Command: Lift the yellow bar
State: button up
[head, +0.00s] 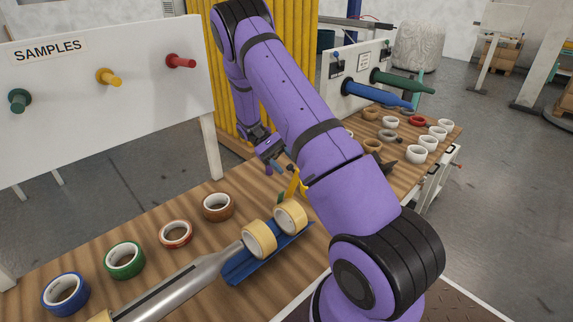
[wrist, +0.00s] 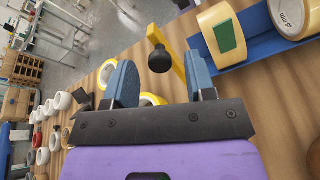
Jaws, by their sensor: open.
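The yellow bar (head: 296,183) stands at the far end of the blue tray in the head view, partly hidden behind my arm. In the wrist view the yellow bar (wrist: 167,50) is a slim bent piece, with a black knob (wrist: 160,61) beside it. My gripper (head: 274,165) is above the table near the bar in the head view. In the wrist view my gripper (wrist: 161,75) has its two blue fingers apart, with the knob and part of the bar showing between them. I cannot tell how far the bar is from the fingertips.
A blue tray (head: 240,270) holds two tan tape rolls (head: 260,240) beside a metal cylinder (head: 180,290). Blue, green, red and brown tape rolls line the wooden table (head: 150,285). White rolls (head: 415,155) stand farther right. A white SAMPLES board (head: 140,110) stands behind.

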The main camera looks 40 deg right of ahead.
jog(key=v, duration=1)
